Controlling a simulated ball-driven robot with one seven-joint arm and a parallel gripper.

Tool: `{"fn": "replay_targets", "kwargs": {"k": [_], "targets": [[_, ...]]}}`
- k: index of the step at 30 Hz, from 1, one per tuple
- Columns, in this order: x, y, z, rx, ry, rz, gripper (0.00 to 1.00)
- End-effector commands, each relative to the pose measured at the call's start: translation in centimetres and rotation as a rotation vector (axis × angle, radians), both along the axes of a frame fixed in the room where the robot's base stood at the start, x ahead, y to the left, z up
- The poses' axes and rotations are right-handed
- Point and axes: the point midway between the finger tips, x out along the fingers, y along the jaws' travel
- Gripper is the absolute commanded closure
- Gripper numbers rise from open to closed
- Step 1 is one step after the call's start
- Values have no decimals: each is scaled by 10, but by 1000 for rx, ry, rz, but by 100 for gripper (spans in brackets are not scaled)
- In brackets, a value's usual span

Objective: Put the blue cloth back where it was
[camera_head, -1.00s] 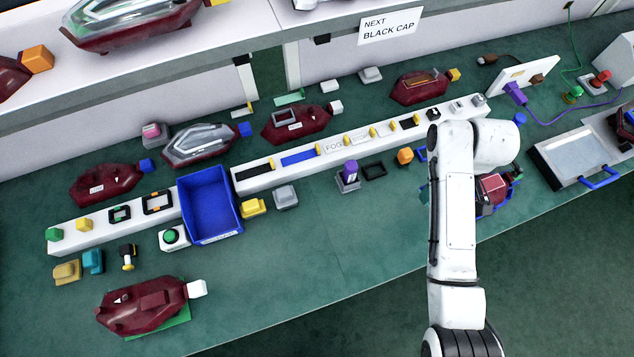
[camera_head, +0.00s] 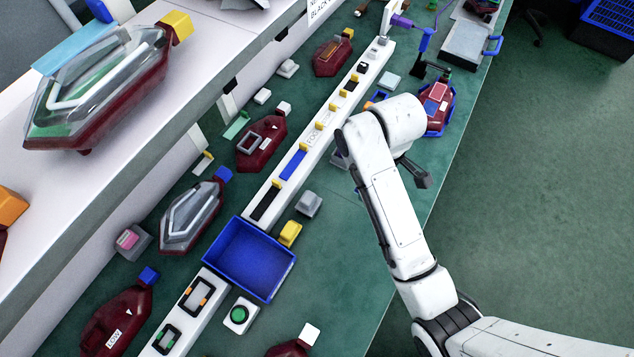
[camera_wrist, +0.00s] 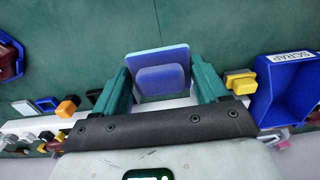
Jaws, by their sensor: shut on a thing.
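In the wrist view my gripper (camera_wrist: 162,88) is shut on the blue cloth (camera_wrist: 160,58), a flat blue square with a smaller rounded patch on its face. The teal fingers stand on either side of it. The cloth is over the green table top, apart from the row of parts at the bottom of that view. In the head view my arm reaches over the table's front, and its end (camera_head: 416,173) is mostly hidden. The cloth cannot be made out there.
A blue bin (camera_head: 248,262) stands by the white rail (camera_head: 322,128); its SCRAP label shows in the wrist view (camera_wrist: 292,57). A yellow block (camera_head: 290,233) and a grey block (camera_head: 309,204) are near it.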

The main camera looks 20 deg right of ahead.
Motion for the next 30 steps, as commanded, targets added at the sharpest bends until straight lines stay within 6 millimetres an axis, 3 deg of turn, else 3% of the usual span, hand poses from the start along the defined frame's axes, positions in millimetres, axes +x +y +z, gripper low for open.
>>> {"fn": "replay_targets", "kwargs": {"k": [3, 10, 15, 26, 30], "targets": [[25, 13, -19, -1, -3, 3, 55], [70, 37, -36, -1, 0, 2, 55], [90, 47, -65, -1, 2, 1, 55], [109, 57, -92, -1, 1, 1, 55], [109, 58, -111, -1, 3, 0, 55]]}}
